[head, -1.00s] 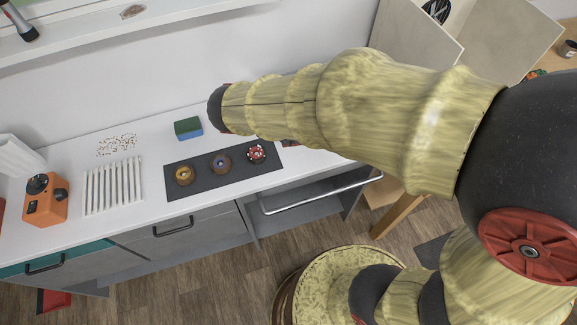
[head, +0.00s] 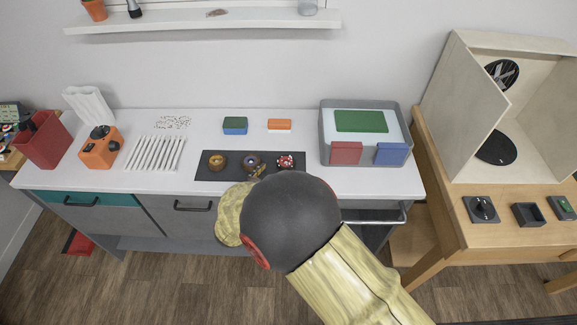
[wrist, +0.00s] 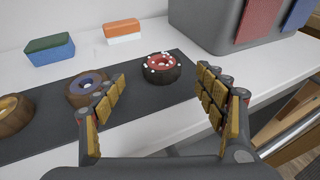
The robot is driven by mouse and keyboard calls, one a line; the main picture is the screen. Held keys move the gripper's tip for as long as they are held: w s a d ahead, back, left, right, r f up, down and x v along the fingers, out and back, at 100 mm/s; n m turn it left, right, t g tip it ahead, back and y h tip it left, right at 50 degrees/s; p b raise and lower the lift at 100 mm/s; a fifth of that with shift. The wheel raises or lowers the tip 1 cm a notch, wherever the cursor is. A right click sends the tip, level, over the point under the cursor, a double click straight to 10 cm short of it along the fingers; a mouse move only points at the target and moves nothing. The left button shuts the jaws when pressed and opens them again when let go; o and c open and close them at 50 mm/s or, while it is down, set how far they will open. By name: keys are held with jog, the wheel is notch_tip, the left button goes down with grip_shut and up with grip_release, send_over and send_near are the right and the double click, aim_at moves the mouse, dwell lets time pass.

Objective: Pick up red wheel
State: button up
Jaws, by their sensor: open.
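The red wheel (head: 285,160) has a red hub, a black tyre and white bits on top. It lies at the right end of a dark mat (head: 207,174) on the white counter, beside a purple-centred wheel (head: 253,162) and a yellow-centred wheel (head: 217,160). In the wrist view the red wheel (wrist: 161,69) lies beyond my gripper (wrist: 162,84), between the fingertips in the picture and clear of them. My gripper is open and empty.
A grey bin (head: 326,142) with red, blue and green panels stands right of the mat. A green-blue sponge (head: 235,125) and an orange-white block (head: 279,125) lie behind it. White slats (head: 155,153) lie left. Bare counter lies between mat and bin.

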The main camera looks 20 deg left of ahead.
jog(key=b+x, duration=0.1)
jog(key=x, duration=0.4)
jog(key=shift+w+d+r+b, duration=0.15)
jog(key=shift+w+r+b, duration=0.05)
jog(key=shift+b, duration=0.15)
jog(key=shift+r, duration=0.1)
jog(key=c, duration=1.1)
jog(key=shift+c, duration=0.7)
